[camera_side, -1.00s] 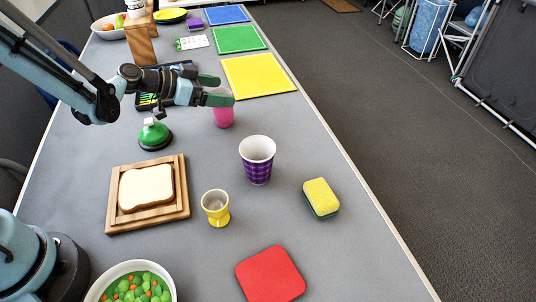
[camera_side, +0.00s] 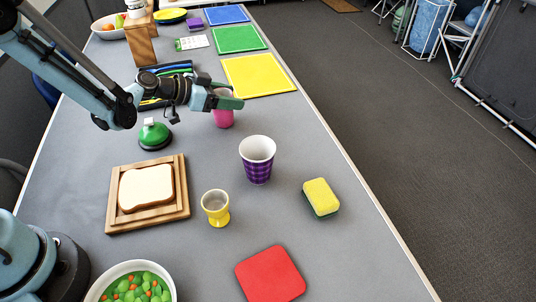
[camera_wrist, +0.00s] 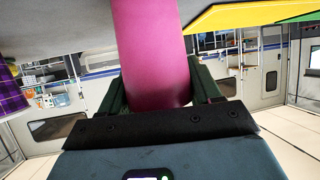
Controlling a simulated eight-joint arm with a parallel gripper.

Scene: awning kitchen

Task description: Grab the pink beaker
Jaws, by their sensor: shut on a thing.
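The pink beaker (camera_side: 223,118) stands upright on the grey table, in front of the yellow mat. My gripper (camera_side: 229,99) is shut on it, with one green finger on each side of its upper part. In the wrist view the pink beaker (camera_wrist: 153,50) fills the middle between the two fingers of my gripper (camera_wrist: 160,92). The fingers cover part of the beaker in the side view. I cannot see a gap under the beaker.
A purple checked cup (camera_side: 257,165), a yellow cup (camera_side: 216,212) and a sponge (camera_side: 321,198) stand nearer the camera. A green-domed object (camera_side: 154,136) is left of the beaker. The yellow mat (camera_side: 258,77) lies behind. The table right of the beaker is clear.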

